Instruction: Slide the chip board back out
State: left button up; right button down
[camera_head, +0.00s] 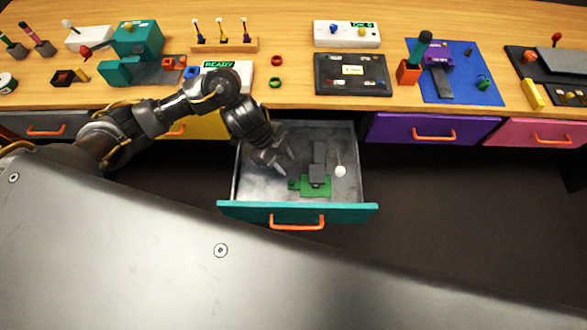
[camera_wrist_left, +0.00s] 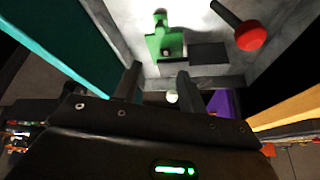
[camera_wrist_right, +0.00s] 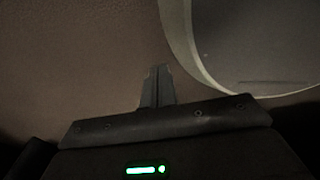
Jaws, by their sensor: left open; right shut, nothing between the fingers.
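A green board (camera_head: 316,190), which looks like the chip board, lies in the open drawer near its teal front (camera_head: 345,212). A dark grey block (camera_head: 319,155) stands or lies against its back side; I cannot tell whether they are joined. The board also shows in the left wrist view (camera_wrist_left: 166,45). My left gripper (camera_head: 281,164) is open and empty inside the drawer, to the left of the board and apart from it. My right gripper (camera_wrist_right: 157,86) is shut and empty, away from the drawer and outside the head view.
A white ball (camera_head: 340,171) lies to the right in the drawer. The left wrist view shows a red knob (camera_wrist_left: 250,38) on a dark stick. The wooden desk (camera_head: 290,48) behind holds several panels and a white box reading READY (camera_head: 240,67). Purple (camera_head: 400,130) and pink (camera_head: 530,134) drawers are closed.

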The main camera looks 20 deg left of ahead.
aim_at(292, 181)
pick_arm(q)
jog(key=shift+y, duration=0.3)
jog(key=x, duration=0.3)
jog(key=a+b+x, duration=0.1)
jog(key=x, duration=0.2)
jog(key=a+x, duration=0.1)
jog(key=x, duration=0.3)
jog(key=shift+f+b, duration=0.35)
pick_arm(e)
jog(key=shift+s+f, duration=0.2)
jog(key=shift+f, duration=0.3)
jog(key=shift+s+f, duration=0.2)
jog(key=shift+f, duration=0.3)
pick_arm(q)
grip_shut()
pick_arm(e)
jog(key=shift+s+d, duration=0.1)
